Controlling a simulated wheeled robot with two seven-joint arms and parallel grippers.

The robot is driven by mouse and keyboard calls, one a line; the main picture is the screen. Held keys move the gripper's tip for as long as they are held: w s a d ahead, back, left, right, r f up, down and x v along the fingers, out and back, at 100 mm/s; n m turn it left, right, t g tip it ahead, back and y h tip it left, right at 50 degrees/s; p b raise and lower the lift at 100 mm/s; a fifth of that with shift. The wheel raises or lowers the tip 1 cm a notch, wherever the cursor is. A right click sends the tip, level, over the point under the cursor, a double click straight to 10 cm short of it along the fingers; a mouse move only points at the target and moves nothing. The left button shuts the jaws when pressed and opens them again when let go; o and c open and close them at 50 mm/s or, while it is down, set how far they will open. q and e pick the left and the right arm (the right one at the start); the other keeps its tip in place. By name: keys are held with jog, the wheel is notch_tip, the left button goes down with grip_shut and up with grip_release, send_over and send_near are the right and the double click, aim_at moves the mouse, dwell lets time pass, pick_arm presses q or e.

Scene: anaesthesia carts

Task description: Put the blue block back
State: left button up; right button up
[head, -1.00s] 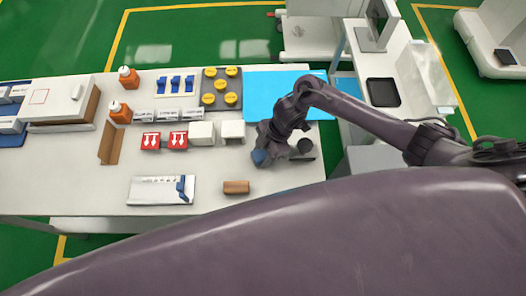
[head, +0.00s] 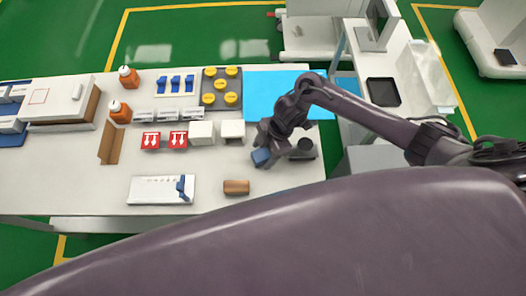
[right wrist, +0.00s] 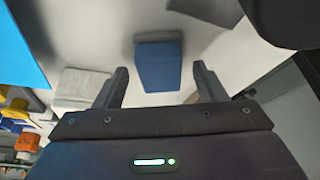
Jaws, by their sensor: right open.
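The blue block (head: 261,157) is on the white table near its right part, just in front of my right gripper (head: 271,139) in the head view. In the right wrist view the blue block (right wrist: 158,66) has a blue face and a greyer end, and appears between and just beyond the fingertips. My right gripper (right wrist: 159,78) is open, with clear gaps between each finger and the block. My left gripper is not in view.
White cubes (head: 232,129) and red boxes (head: 178,139) lie to the left. A brown block (head: 236,187) and a white tray with a blue part (head: 146,189) are nearer the front. A blue mat (head: 262,92) lies behind.

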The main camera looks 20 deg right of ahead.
jog(key=v, duration=1.1)
jog(key=shift+b, duration=0.4)
jog(key=shift+s, duration=0.1)
